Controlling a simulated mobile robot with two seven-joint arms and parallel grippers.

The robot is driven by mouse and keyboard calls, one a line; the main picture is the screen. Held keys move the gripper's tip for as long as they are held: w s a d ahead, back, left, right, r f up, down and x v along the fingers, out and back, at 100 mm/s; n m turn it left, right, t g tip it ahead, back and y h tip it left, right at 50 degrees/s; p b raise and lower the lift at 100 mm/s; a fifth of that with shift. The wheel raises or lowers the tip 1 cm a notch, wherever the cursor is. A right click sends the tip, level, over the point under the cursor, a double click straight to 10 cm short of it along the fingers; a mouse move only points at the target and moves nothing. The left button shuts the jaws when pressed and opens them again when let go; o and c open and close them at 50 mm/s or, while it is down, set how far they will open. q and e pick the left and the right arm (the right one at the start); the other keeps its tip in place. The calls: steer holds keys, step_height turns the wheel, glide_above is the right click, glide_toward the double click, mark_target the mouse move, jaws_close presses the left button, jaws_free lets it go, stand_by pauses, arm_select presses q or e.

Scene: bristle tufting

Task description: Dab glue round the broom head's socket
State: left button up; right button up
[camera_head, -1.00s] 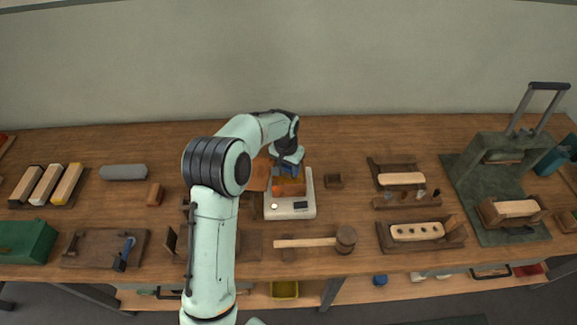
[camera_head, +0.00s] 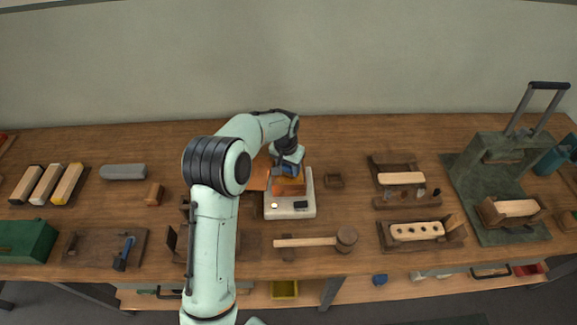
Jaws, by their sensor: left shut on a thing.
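My left gripper (camera_head: 289,160) hangs over the white box-shaped device (camera_head: 290,213) at the middle of the bench. It is shut on a small blue thing (camera_head: 291,170), partly hidden by the gripper. An orange-brown block-like thing (camera_head: 289,188) sits on the device, just below the blue thing. I cannot tell whether the two touch. No glue or socket can be made out at this size. A pale wooden block with several holes (camera_head: 416,231) lies in a dark holder at the right. My right gripper is not in view.
A mallet (camera_head: 318,241) lies in front of the device. A plain pale block (camera_head: 401,178) lies in a holder to the right, and a green press (camera_head: 490,160) stands farther right. The back strip is clear.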

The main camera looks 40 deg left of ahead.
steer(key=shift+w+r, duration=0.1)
arm_select(q)
steer(key=shift+r+p, duration=0.95)
steer(key=shift+r, duration=2.55)
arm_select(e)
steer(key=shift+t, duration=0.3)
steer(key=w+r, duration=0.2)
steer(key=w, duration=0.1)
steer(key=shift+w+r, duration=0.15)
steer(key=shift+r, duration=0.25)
arm_select(q)
steer(key=s+d+f+m, duration=0.1)
steer(key=s+d+f, duration=0.1)
steer(key=d, duration=0.8)
steer(key=s+d+f+m, duration=0.1)
steer(key=s+d+f, duration=0.1)
steer(key=d, duration=0.8)
steer(key=shift+s+f, duration=0.15)
steer(key=shift+s, duration=0.15)
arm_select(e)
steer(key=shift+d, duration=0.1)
